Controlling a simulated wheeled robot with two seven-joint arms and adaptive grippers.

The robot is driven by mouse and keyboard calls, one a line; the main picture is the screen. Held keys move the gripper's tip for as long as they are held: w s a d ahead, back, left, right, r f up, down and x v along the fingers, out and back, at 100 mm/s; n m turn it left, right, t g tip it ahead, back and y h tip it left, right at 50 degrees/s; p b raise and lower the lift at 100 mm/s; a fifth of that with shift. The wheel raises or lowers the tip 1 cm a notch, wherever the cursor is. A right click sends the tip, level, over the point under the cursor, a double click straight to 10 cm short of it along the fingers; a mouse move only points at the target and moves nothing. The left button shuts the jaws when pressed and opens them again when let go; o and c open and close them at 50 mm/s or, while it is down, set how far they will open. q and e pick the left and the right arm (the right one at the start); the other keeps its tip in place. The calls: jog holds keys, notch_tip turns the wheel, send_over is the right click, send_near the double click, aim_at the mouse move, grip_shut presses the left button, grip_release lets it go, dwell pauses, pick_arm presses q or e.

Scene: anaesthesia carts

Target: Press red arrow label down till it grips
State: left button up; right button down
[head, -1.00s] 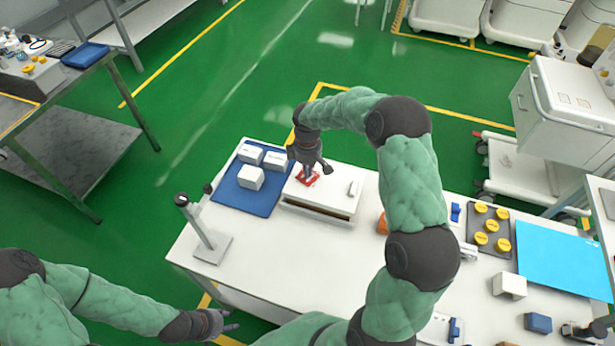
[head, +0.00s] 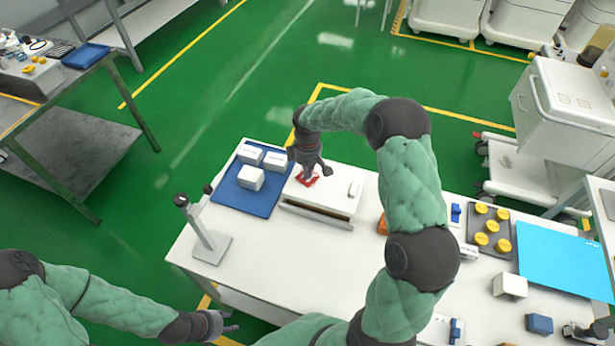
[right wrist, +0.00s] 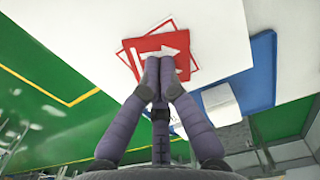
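The red arrow label (right wrist: 157,55) is a red square with a white arrow, lying on the white top of a box (head: 335,188). In the right wrist view it sits turned against a red outlined square (right wrist: 185,43) that shows around its edges. My right gripper (right wrist: 159,64) has its fingers drawn together, tips at the label's near part, covering some of the arrow. In the head view the right gripper (head: 309,172) points down on the label, mostly hiding it. Whether the label lies fully flat I cannot tell. My left gripper (head: 230,322) hangs empty off the table's front, fingers apart.
A blue mat (head: 230,193) with white boxes (head: 251,177) lies left of the box. A grey stand (head: 211,248) is at the table's left end. A tray of yellow knobs (head: 487,241) and a light-blue sheet (head: 560,262) lie to the right. The table's front middle is clear.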

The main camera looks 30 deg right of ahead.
jog(key=shift+r+p, duration=2.45)
jog(key=shift+r, duration=1)
notch_tip(320, 180, up, 12)
